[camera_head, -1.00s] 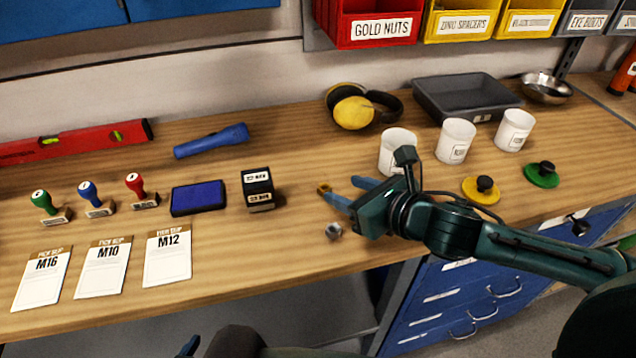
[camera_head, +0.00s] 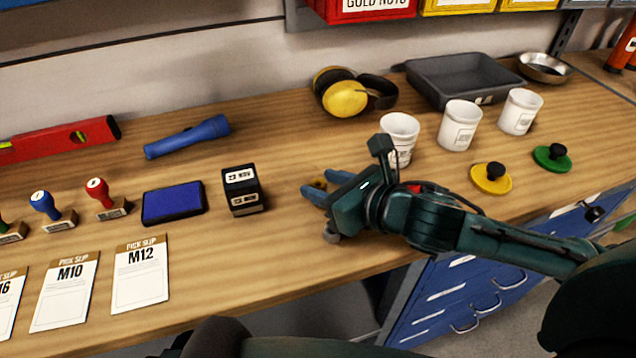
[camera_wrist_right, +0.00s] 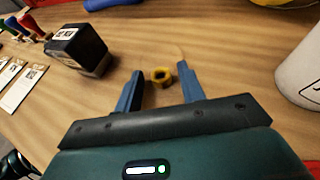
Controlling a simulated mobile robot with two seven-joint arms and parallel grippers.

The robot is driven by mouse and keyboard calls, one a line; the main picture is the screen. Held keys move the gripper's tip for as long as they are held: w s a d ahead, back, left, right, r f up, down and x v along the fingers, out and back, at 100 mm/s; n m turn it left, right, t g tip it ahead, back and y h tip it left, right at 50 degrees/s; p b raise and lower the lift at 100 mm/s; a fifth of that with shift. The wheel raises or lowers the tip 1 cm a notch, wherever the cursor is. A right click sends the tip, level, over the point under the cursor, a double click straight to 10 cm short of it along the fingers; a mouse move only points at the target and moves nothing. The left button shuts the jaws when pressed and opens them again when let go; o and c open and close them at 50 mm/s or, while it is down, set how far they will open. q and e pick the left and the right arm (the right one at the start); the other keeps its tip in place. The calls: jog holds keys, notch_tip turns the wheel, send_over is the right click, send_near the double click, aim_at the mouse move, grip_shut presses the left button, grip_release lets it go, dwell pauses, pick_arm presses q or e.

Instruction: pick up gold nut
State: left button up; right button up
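The gold nut (camera_wrist_right: 161,75) lies on the wooden bench. In the right wrist view it sits between the tips of my right gripper (camera_wrist_right: 160,80), with a gap on both sides. In the head view the nut (camera_head: 319,184) shows just beyond the blue fingers of my right gripper (camera_head: 322,186), partly hidden by them. The right gripper is open and low over the bench. A small silvery piece (camera_head: 331,234) lies in front of the gripper, mostly hidden by it. My left gripper is not in view.
A black stamp block (camera_head: 243,190) stands left of the right gripper. White cups (camera_head: 401,128) stand to its right, with yellow (camera_head: 491,180) and green (camera_head: 552,158) lids. Yellow earmuffs (camera_head: 345,98) and a grey tray (camera_head: 463,80) are behind. Pick slips (camera_head: 141,272) lie at front left.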

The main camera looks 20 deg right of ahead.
grip_shut()
